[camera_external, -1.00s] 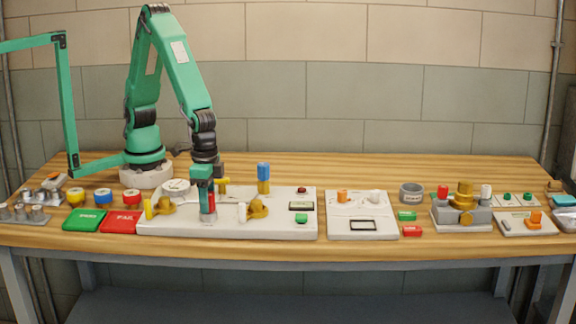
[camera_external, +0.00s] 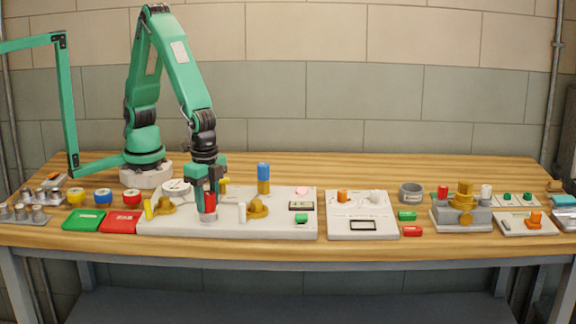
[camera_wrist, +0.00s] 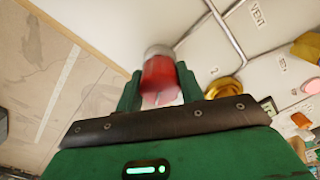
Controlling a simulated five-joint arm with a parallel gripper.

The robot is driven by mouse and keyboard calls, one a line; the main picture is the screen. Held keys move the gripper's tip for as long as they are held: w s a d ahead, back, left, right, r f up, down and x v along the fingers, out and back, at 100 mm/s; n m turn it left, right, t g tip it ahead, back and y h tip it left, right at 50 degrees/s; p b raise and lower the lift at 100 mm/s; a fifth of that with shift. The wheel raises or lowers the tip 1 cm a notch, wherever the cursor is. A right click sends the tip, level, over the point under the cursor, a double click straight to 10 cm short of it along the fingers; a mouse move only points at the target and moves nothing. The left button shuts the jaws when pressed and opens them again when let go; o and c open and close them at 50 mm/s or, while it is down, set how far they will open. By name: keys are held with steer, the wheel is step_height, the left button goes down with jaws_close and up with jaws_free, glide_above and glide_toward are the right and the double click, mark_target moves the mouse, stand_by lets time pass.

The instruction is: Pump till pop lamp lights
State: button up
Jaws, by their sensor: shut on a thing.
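My gripper (camera_external: 207,188) is shut on the red pump handle (camera_external: 209,203), which stands upright at the left-middle of the long white panel (camera_external: 180,228). In the wrist view the red handle (camera_wrist: 160,82) sits between my green fingers, above a grey metal collar. A round lamp (camera_external: 301,190) at the panel's right end glows pale pink. Its label is too small to read, so I cannot tell by name that it is the pop lamp. A small display (camera_external: 301,206) and a green button (camera_external: 301,218) are below it.
Brass valves with levers (camera_external: 257,208) and (camera_external: 166,206) flank the handle. A blue-topped post (camera_external: 263,178) and a dial gauge (camera_external: 176,187) stand behind. Green (camera_external: 84,219) and red (camera_external: 121,221) trays lie left; another white panel (camera_external: 360,215) lies right. "VENT" lettering shows in the wrist view.

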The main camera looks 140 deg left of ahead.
mark_target(207, 193)
steer(key=o, duration=1)
steer(key=shift+r, duration=0.1)
steer(key=shift+r, duration=3.85)
